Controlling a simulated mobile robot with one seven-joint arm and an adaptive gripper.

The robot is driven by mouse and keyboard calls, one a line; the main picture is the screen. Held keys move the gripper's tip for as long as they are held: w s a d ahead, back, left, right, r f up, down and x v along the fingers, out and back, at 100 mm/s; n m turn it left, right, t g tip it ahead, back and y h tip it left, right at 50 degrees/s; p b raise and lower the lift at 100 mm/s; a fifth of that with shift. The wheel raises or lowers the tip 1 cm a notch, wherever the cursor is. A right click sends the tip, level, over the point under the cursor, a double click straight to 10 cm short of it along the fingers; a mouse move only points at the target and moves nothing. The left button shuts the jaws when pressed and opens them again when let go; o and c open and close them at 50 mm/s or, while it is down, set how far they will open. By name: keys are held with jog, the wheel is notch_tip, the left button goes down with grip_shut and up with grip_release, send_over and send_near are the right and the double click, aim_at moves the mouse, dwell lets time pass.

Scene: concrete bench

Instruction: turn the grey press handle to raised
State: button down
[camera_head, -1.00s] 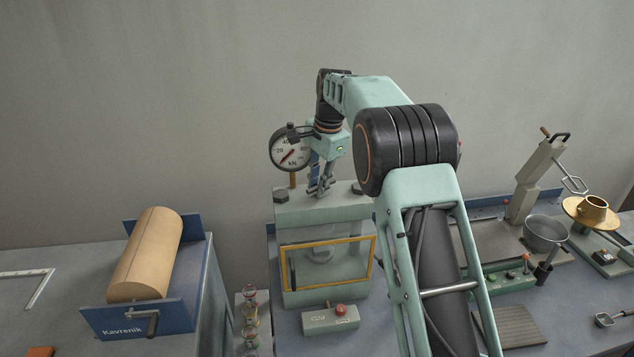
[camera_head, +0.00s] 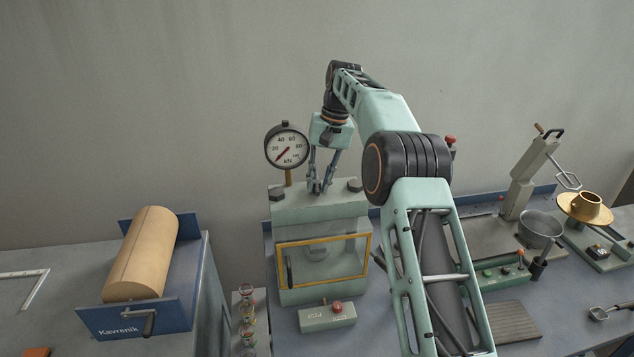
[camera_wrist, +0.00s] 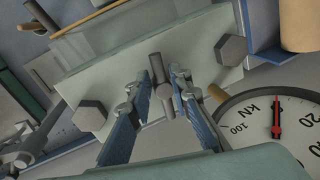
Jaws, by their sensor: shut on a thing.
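The grey-green press (camera_head: 318,208) stands on the bench at the middle of the head view, with a dial gauge (camera_head: 287,146) above its left side. My gripper (camera_head: 318,184) points down at the top of the press. In the wrist view, the short grey press handle (camera_wrist: 157,68) stands between the two fingers of my gripper (camera_wrist: 166,92), which are shut on it. The handle sits between two hex bolts on the press top. In the head view the fingers mostly hide the handle. The gauge also shows in the wrist view (camera_wrist: 270,122), its red needle near zero.
A yellow-framed guard (camera_head: 323,259) and a box with a red button (camera_head: 327,315) are at the press front. A blue stand with a tan roll (camera_head: 142,255) is left. The wall is close behind.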

jog(key=shift+w+d+n, duration=0.1)
jog(key=shift+d+n, duration=0.05)
jog(key=shift+n, duration=1.25)
jog(key=shift+n+g, duration=0.3)
jog(key=shift+n, duration=0.3)
jog(key=c, duration=1.8)
grip_release()
jog(key=shift+d, duration=0.1)
jog(key=shift+o, duration=0.2)
jog(key=shift+m, duration=0.3)
